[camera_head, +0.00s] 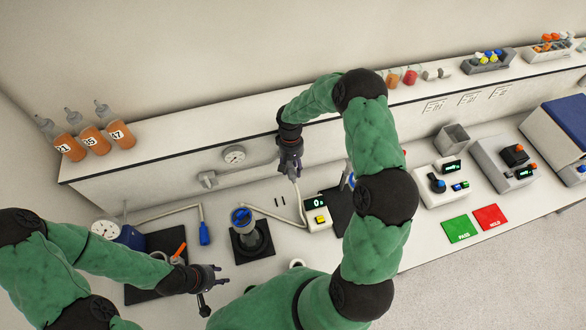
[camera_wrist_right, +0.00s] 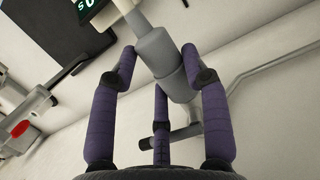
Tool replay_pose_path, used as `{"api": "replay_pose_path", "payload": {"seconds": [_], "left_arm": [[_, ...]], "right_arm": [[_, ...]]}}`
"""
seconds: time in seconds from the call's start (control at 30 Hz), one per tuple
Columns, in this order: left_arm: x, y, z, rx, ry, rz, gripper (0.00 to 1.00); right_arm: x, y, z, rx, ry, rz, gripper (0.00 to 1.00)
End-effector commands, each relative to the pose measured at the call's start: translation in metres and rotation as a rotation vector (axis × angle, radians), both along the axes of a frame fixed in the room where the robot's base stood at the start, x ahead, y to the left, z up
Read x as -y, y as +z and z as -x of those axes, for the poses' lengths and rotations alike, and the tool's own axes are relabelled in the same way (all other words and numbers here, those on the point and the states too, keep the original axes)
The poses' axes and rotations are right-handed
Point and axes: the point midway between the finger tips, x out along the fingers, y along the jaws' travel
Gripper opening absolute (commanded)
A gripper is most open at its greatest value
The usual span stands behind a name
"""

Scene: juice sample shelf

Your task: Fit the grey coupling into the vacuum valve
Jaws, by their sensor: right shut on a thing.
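My right gripper (camera_head: 291,170) is in front of the shelf's front panel, above the bench. In the right wrist view its purple fingers (camera_wrist_right: 165,85) close around the grey coupling (camera_wrist_right: 158,52), a stepped cylinder with a pale hose leading off at the top. A darker crossbar (camera_wrist_right: 158,142) shows beyond the coupling; I cannot tell what it belongs to. A grey fitting on the panel, apparently the vacuum valve (camera_head: 208,179), is left of my right gripper and apart from it. My left gripper (camera_head: 213,287) is empty, fingers spread, low over the bench's front.
A round gauge (camera_head: 234,155) sits above the valve. A small display box (camera_head: 318,215) is near the hose. Orange bottles (camera_head: 90,138) stand on the shelf.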

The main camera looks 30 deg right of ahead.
Motion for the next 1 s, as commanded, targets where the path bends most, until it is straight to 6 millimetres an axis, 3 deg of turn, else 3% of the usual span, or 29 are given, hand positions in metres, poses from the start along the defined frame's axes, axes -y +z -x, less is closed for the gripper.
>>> {"api": "replay_pose_path", "payload": {"seconds": [0.17, 0.2, 0.27, 0.3, 0.8, 1.0], "left_arm": [[0.0, 0.0, 0.0, 0.0, 0.0, 0.0, 0.4], [0.0, 0.0, 0.0, 0.0, 0.0, 0.0, 0.4], [0.0, 0.0, 0.0, 0.0, 0.0, 0.0, 0.4], [0.0, 0.0, 0.0, 0.0, 0.0, 0.0, 0.4], [0.0, 0.001, 0.0, 0.0, 0.0, 0.0, 0.4], [0.0, 0.011, 0.0, 0.0, 0.0, 0.0, 0.4]], "right_arm": [[0.0, 0.0, -0.001, 0.0, 0.0, 0.0, 0.13], [0.0, 0.0, 0.0, 0.0, 0.0, 0.0, 0.55], [0.0, 0.0, 0.0, 0.0, 0.0, 0.0, 0.72], [0.0, 0.0, 0.0, 0.0, 0.0, 0.0, 0.74], [0.001, 0.001, -0.001, 0.006, 0.0, 0.002, 0.74], [-0.003, 0.003, 0.013, 0.002, 0.002, 0.0, 0.74]]}}
